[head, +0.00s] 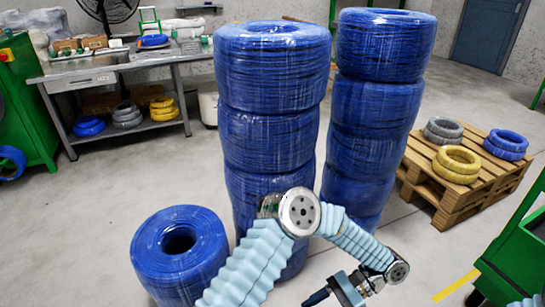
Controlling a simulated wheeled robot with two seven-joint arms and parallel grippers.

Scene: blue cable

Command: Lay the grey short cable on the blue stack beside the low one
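Grey short cable coils (444,130) lie on a wooden pallet (440,190) at the right, and more grey coils (126,115) lie on the workbench's lower shelf. The low blue one (150,262) is a single roll at the front left. The tall blue stack (268,140) beside it is several rolls high, and its top (270,35) is bare. My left gripper (318,297) is at the bottom edge, in front of the stacks and partly cut off. Its fingers are too hidden to read. My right gripper is out of view.
A second tall blue stack (375,110) stands just right of the first. Yellow coils (456,164) and blue coils (506,144) share the pallet. Green equipment (520,255) stands at the right edge. A workbench (120,65) is at the back left. Floor before the pallet is clear.

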